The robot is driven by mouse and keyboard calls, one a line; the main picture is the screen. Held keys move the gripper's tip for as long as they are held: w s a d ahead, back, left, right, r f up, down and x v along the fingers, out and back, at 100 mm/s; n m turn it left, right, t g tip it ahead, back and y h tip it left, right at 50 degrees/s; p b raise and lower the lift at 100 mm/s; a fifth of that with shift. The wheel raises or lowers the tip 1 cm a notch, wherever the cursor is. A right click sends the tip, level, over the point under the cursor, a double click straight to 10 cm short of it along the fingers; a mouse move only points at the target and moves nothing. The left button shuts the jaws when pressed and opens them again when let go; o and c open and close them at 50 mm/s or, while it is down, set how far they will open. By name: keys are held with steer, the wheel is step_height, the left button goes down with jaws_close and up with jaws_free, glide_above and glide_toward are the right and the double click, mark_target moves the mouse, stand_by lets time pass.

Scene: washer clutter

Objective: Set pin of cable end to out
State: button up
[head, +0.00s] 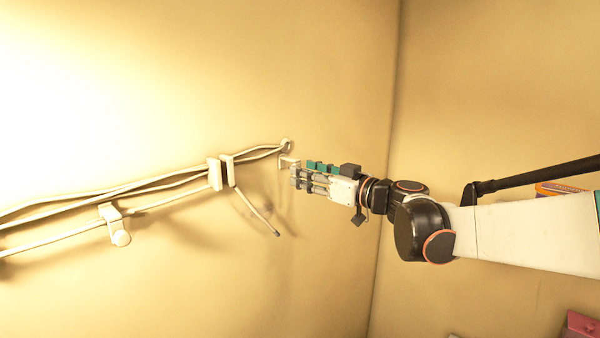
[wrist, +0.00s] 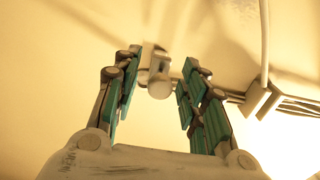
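My gripper (head: 294,178) is at the wall at the right end of the cable run, its teal-padded fingers pointing left. In the wrist view my gripper (wrist: 158,88) is open, with a finger on each side of a small white round-ended pin (wrist: 160,88). Gaps show between the pin and both fingers. In the head view a white fitting (head: 288,162) shows at the fingertips, partly hidden by them; it seems to be the same pin. The cable end (head: 286,145) meets the wall just above it.
White cables run along the wall through a split clip (head: 222,172), also seen in the wrist view (wrist: 262,100). A loose dark-tipped cable (head: 258,214) hangs below it. Another round-ended fitting (head: 116,226) sits farther left. A wall corner (head: 386,170) stands behind my wrist.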

steer(key=shift+s+d, duration=0.15)
jaws_close()
steer(key=shift+b+v, duration=0.5)
steer(key=shift+v, duration=0.4)
steer(key=shift+c, duration=0.3)
jaws_free()
steer(key=shift+o, duration=0.3)
steer(key=shift+s+d, duration=0.1)
steer(key=v, duration=1.2)
